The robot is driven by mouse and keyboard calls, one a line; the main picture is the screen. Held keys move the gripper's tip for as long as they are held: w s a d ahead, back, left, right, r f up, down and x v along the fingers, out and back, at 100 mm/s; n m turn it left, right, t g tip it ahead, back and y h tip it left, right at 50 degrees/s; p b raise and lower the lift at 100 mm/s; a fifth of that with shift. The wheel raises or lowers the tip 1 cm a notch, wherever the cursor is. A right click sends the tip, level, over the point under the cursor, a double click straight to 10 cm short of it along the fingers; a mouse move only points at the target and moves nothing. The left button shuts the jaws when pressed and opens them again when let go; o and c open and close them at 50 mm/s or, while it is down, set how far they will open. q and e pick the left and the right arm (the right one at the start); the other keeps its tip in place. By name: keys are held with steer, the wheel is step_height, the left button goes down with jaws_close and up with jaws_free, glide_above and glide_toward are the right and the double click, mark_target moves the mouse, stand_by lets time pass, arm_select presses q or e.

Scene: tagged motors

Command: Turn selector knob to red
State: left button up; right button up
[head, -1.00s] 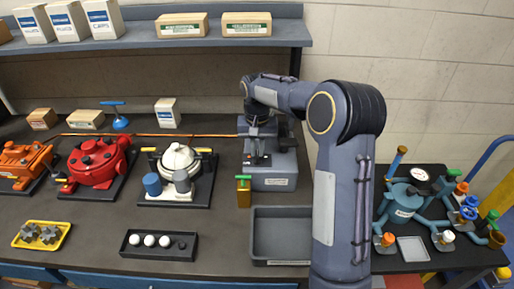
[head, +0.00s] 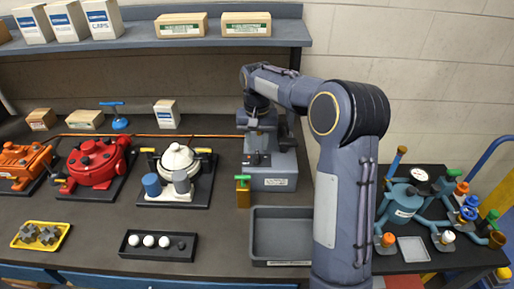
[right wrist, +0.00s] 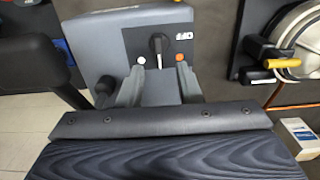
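The selector box (head: 272,172) is a grey block near the back of the bench, with a control panel on top. In the right wrist view, its black selector knob (right wrist: 157,44) sits between a white dot (right wrist: 141,60) and an orange-red dot (right wrist: 179,57). An "OFF" label (right wrist: 184,36) is beside it. The knob's narrow bar points toward my gripper, between the two dots. My right gripper (right wrist: 160,72) is open, its fingers apart on either side of the knob's line, and seems empty. In the head view the right gripper (head: 254,131) is over the box. My left gripper is not in view.
Left of the box stands a white round-topped unit (head: 178,158) with yellow handles. In front are a green-handled brass block (head: 243,190) and an empty grey tray (head: 280,240). A blue valve assembly (head: 405,200) stands at right. A shelf (head: 150,42) runs above.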

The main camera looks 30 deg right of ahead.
mark_target(257, 151)
steer(key=shift+r, duration=2.65)
